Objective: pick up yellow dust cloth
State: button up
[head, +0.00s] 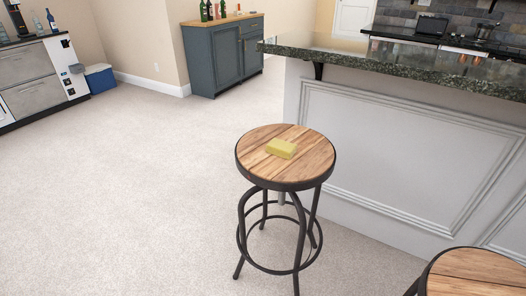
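The yellow dust cloth (281,148) looks like a small, folded, block-shaped piece. It lies on the wooden seat of a round bar stool (306,167), near the middle of the seat. The stool has a dark metal rim and dark metal legs, and stands upright on the floor. Nothing covers the cloth in the head view. My gripper is not in view.
A bar counter (420,68) with a dark granite top and white panelled front stands right behind the stool. A second stool (475,272) is at the lower right. A blue-grey cabinet (226,58) with bottles stands at the back. Carpet at left (120,190) is clear.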

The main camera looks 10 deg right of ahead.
aim_at(284, 149)
jog(key=j+z, duration=0.15)
jog(key=z, duration=0.2)
jog(key=i+j+z, duration=0.1)
jog(key=z, duration=0.6)
jog(key=l+z, duration=0.15)
jog(key=z, duration=0.7)
jog(key=l+z, duration=0.1)
jog(key=z, duration=0.35)
jog(key=u, duration=2.35)
jog(key=i+j+z, duration=0.2)
jog(key=j, duration=0.25)
jog(key=i+j+z, duration=0.2)
jog(key=j, duration=0.25)
jog(key=j+z, duration=0.2)
jog(key=j, duration=0.25)
jog(key=i+j+z, duration=0.2)
jog(key=j, duration=0.3)
